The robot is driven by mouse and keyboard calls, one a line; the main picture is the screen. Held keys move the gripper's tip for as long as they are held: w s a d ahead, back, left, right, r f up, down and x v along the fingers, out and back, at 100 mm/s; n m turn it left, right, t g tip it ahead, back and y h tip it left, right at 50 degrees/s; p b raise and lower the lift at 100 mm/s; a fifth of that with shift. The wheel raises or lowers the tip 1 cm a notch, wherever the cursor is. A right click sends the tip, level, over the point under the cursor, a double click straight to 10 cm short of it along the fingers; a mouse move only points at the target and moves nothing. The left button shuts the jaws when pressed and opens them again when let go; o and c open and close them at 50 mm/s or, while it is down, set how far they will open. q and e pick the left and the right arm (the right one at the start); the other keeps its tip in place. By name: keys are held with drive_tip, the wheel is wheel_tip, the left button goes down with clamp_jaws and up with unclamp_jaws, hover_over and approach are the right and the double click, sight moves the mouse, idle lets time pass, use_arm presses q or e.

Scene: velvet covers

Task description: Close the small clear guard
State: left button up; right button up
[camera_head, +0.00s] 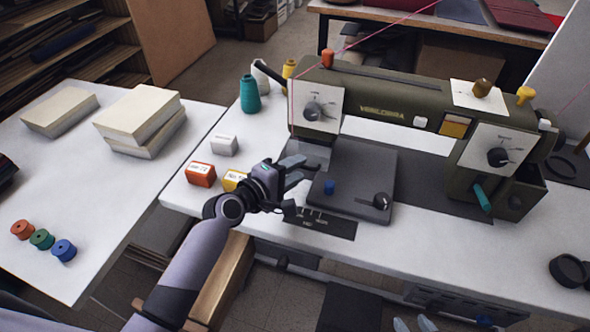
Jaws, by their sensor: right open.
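An olive-green sewing machine (385,98) stands on the white table. A small pale, see-through piece (314,153) shows below its left head, just beyond my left gripper; it looks like the clear guard, but its edges and angle are hard to make out. My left gripper (303,168) reaches in from the left beside the machine's dark bed plate (362,165). Its fingers are apart with nothing seen between them; I cannot tell whether they touch the guard. My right gripper (414,324) shows only its fingertips at the bottom edge, apart and empty.
The table's front right is mostly clear.

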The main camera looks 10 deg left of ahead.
use_arm(q)
drive_tip(key=shift+w+d, duration=0.15)
drive_tip(key=shift+w, duration=0.05)
drive_tip(key=shift+f, duration=0.1)
clamp_jaws()
drive_tip(key=f+b, duration=0.1)
drive_tip(key=b, duration=0.2)
drive_tip(key=t+h+b, duration=0.1)
drive_tip(key=b, duration=0.3)
drive_tip(key=shift+w+f+m, duration=0.2)
drive_tip(key=shift+f+m, duration=0.1)
drive_tip(key=shift+f, duration=0.05)
drive_tip(key=shift+w+f+t+b, duration=0.1)
drive_tip(key=shift+t+b, duration=0.3)
drive_tip(key=shift+b, duration=0.65)
drive_tip(key=shift+h+b, duration=0.3)
drive_tip(key=shift+b, duration=0.4)
unclamp_jaws()
